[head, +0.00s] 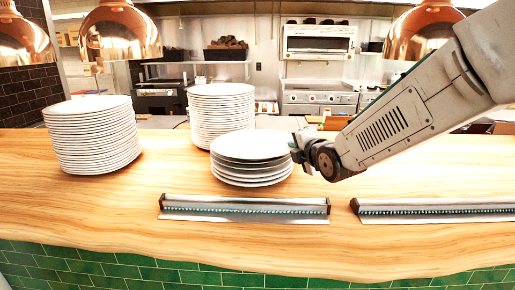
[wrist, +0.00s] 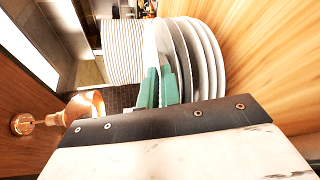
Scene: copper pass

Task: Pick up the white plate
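The top white plate (head: 250,144) sits over a short stack of white plates (head: 250,181) on the wooden counter. In the wrist view this plate (wrist: 158,42) is the leftmost of the short stack, with a visible gap to the plate beside it. My gripper (head: 297,150) is at the plate's right rim in the head view. In the wrist view its green fingertips (wrist: 158,86) are close together, one on each side of the rim, and look shut on it. The exact contact is partly hidden.
A tall plate stack (head: 92,137) stands at the left and another (head: 221,112) just behind the short one. Two metal rails (head: 245,209) (head: 437,210) lie near the counter's front edge. Copper lamps (head: 120,36) hang above. Bare counter (head: 120,215) lies front left.

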